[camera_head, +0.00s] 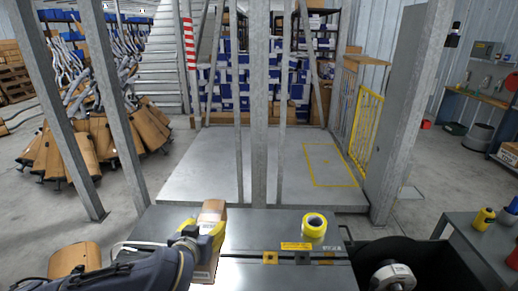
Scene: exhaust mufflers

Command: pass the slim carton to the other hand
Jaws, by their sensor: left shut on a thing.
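The slim carton (212,213) is a brown box with a pale label, seen at the front centre-left of the bench in the head view. My left gripper (206,231), with yellow on its fingers, comes in from the left and is shut on the carton around its middle. The fingers hide part of the carton. I cannot tell whether its lower end touches the bench.
Steel posts (260,120) rise behind the bench.

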